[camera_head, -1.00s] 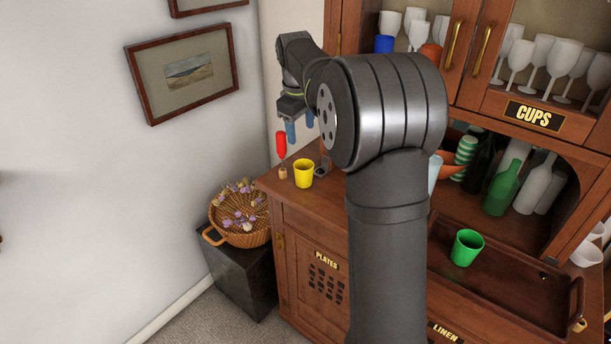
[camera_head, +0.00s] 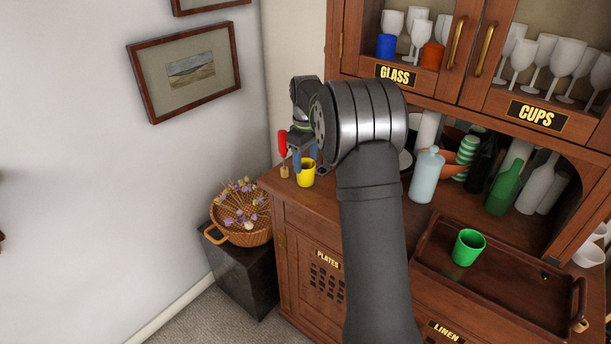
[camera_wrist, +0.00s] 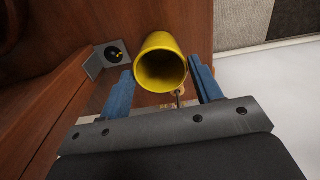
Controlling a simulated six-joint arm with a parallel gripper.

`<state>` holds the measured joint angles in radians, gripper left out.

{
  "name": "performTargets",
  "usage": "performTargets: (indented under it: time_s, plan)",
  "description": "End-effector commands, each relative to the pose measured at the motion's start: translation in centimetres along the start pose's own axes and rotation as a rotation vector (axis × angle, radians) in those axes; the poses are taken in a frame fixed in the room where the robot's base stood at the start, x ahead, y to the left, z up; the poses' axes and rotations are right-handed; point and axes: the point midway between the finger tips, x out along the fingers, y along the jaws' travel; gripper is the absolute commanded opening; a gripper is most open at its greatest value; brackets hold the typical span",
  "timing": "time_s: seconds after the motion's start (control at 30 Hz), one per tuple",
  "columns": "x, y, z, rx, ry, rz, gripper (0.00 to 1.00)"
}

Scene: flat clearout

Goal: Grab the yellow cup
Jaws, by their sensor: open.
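The yellow cup (camera_head: 305,174) stands upright on the left end of the wooden cabinet top. In the wrist view the yellow cup (camera_wrist: 160,63) shows its open mouth between the two blue fingers. My gripper (camera_head: 305,164) is at the cup from above in the head view, and it also shows in the wrist view (camera_wrist: 165,80). The fingers are apart, one on either side of the cup, and a gap shows beside it. I cannot tell whether either finger touches it.
A red-handled tool (camera_head: 283,150) stands close left of the cup. A small grey box with a dark round opening (camera_wrist: 108,56) is beside it. A tray (camera_head: 425,262) holds a green cup (camera_head: 468,247). A pale bottle (camera_head: 426,175) stands right of my arm.

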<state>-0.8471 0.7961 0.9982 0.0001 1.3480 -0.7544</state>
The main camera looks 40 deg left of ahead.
Motion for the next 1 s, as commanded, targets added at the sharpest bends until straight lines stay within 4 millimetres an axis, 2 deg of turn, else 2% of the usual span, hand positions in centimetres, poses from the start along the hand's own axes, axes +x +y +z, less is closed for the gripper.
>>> performTargets:
  time_s: [0.17,0.5,0.77,0.97,1.0]
  plan:
    - [1.1,0.0,0.0,0.0,0.0,0.0,0.59]
    - [5.6,-0.1,0.0,0.001,-0.002,0.0,0.59]
    - [5.9,0.0,0.0,0.001,0.0,0.001,0.59]
    - [5.9,0.0,0.0,0.001,0.0,0.001,0.24]
    - [5.8,0.0,0.0,0.001,0.0,0.002,0.24]
